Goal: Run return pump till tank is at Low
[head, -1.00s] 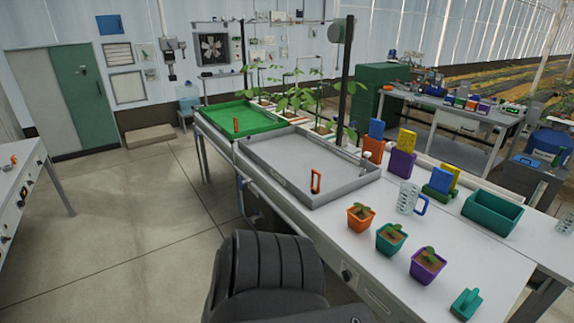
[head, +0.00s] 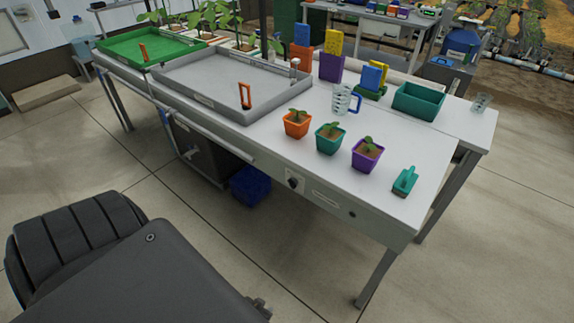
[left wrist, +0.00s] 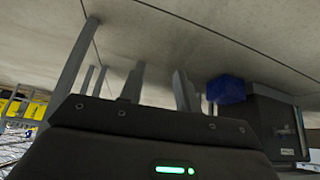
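A dark box-like tank (head: 203,150) stands under the bench, partly hidden by its front rail; the left wrist view shows a dark box with a small white label (left wrist: 284,150) there. I cannot read any level mark. A dark knob (head: 293,183) sits on the bench front beside a pale label plate (head: 326,200); its setting is too small to read. My left arm fills the lower left of the head view. In the left wrist view my left gripper (left wrist: 159,88) has its grey fingers apart with nothing between them. My right gripper is not in view.
A blue bin (head: 250,186) stands on the floor beside the tank. On the bench are a grey tray (head: 215,88), a green tray (head: 150,46), potted seedlings (head: 330,138), a jug (head: 343,100) and a teal box (head: 418,101). The floor in front is clear.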

